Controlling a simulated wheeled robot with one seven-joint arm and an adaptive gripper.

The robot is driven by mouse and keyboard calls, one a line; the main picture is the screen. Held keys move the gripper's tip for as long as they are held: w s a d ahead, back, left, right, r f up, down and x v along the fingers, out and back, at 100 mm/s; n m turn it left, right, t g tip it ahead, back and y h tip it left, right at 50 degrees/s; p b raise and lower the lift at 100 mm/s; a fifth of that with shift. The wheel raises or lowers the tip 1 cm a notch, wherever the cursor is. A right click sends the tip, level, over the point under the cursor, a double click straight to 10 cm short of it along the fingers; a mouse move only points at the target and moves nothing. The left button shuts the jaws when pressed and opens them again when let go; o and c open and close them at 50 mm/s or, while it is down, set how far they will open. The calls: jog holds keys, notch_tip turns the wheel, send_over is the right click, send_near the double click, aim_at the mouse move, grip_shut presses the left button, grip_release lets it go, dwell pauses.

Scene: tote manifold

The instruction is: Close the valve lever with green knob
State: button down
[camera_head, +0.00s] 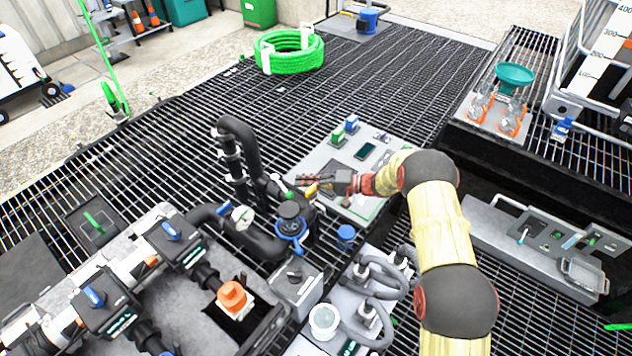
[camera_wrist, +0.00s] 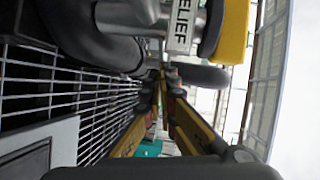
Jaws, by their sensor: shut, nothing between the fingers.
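My gripper (camera_head: 302,181) reaches in from the right to the black pipe manifold (camera_head: 240,150). Its fingers are shut and empty, and they also show in the wrist view (camera_wrist: 161,82). A small green spot, perhaps the green knob (camera_head: 290,195), shows just left of and below the fingertips in the head view. I cannot tell whether they touch. In the wrist view a grey fitting with a RELIEF label (camera_wrist: 184,28) and a yellow part (camera_wrist: 232,32) sit close above the fingers. No green lever knob is clear there, and the lever's position cannot be told.
A blue-capped fitting (camera_head: 291,225) and a gauge (camera_head: 243,217) stand beside the manifold. A grey control panel (camera_head: 330,150) lies behind my gripper. Grey hoses (camera_head: 375,280) lie below my arm. A green hose coil (camera_head: 289,50) rests on the mostly clear far grating.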

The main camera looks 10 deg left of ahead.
aim_at(284, 187)
jog(key=shift+s+a+f, duration=0.1)
jog(key=shift+s+a, duration=0.55)
jog(key=shift+a, duration=0.05)
jog(key=shift+s, duration=0.1)
jog(key=shift+s+a+b, duration=0.25)
jog(key=shift+s+b, duration=0.2)
jog(key=shift+s, duration=0.05)
